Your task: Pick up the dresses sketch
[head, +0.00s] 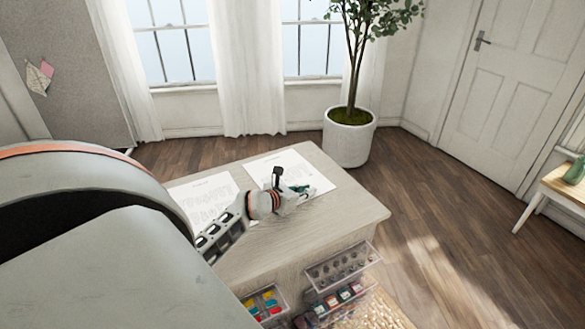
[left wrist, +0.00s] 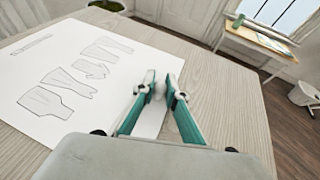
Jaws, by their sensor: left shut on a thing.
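A white sheet with pencil garment outlines (left wrist: 75,75), which looks like the dresses sketch, lies on the pale wooden cabinet top; it also shows in the head view (head: 267,166). My left gripper (left wrist: 160,92) is at the sheet's right edge, with teal fingers close together. It is shut on the sheet's edge, with a strip of white paper between the fingers. The sheet appears to lie flat still. My right gripper is not in view.
A second drawn sheet (head: 202,198) lies to the left on the cabinet top (head: 345,208). Open clear drawers (head: 340,268) with small sewing items stick out below the front edge. A potted tree (head: 349,140) stands behind. A small side table (head: 565,187) is at the right.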

